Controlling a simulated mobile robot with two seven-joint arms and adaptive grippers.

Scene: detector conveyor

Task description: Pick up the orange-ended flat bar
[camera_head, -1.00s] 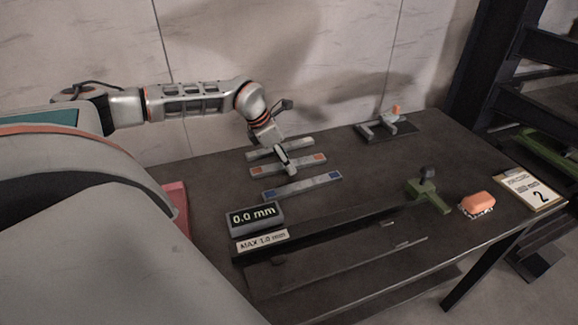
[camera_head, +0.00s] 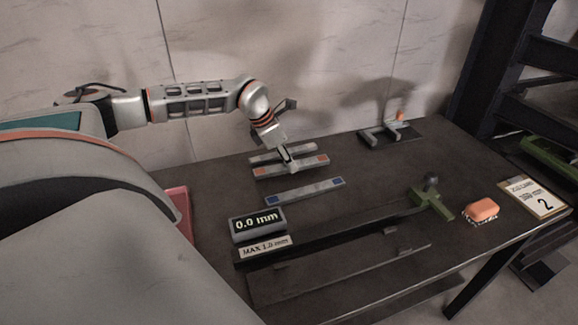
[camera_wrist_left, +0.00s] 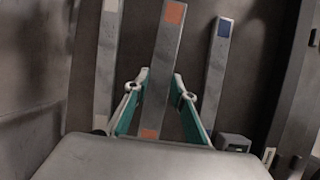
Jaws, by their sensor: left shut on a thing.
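The orange-ended flat bar (camera_head: 309,163) is grey with an orange patch near each end. My left gripper (camera_head: 291,165) is shut on it near its middle, from above. In the left wrist view the bar (camera_wrist_left: 163,70) runs between the two teal-lined fingers (camera_wrist_left: 160,105). In the head view the bar looks slightly raised and partly overlaps the plain-ended bar behind it; the gap under it is too small to judge. My right gripper is not in view.
A pale-ended bar (camera_head: 304,149) lies behind and a blue-ended bar (camera_head: 305,190) in front. Nearby are a display (camera_head: 257,223), a dark rail with a green slider (camera_head: 431,201), an orange block (camera_head: 481,209), a fixture (camera_head: 390,134) and a number card (camera_head: 538,198).

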